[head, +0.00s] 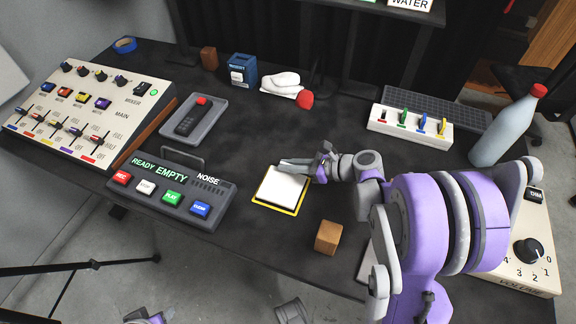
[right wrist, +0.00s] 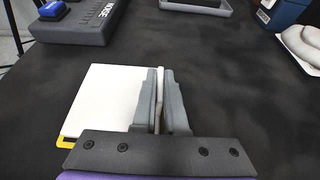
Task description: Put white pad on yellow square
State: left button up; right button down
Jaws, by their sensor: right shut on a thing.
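The white pad (head: 284,186) lies over the yellow square (head: 291,211) near the front of the dark table. In the head view a yellow border shows along the pad's front and sides. In the right wrist view the pad (right wrist: 100,100) shows left of the fingers, with a bit of yellow (right wrist: 66,142) at its lower left. My right gripper (head: 300,166) is at the pad's far right edge. Its fingers (right wrist: 160,110) are shut on a thin pale part that seems to belong to the pad. A small purple and grey part of my left arm (head: 150,317) shows at the bottom edge.
A button panel (head: 172,187) stands left of the pad, and a wooden cube (head: 328,238) sits to its front right. A grey tray (head: 194,122) with a dark handset, a mixer (head: 85,105), a switch strip (head: 410,125) and a bottle (head: 508,128) stand around. The table centre is clear.

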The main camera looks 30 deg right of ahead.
jog(key=c, duration=1.4)
grip_release()
jog(key=shift+f, duration=0.15)
jog(key=o, duration=0.4)
jog(key=shift+o, duration=0.2)
jog(key=shift+r, duration=0.25)
jog(key=shift+s+d+r, duration=0.15)
jog(key=shift+s, duration=0.05)
jog(key=p+v, duration=0.1)
jog(key=v, duration=1)
jog(key=shift+s+d+p, duration=0.1)
jog(key=shift+s+p, duration=0.1)
jog(key=shift+p, duration=0.15)
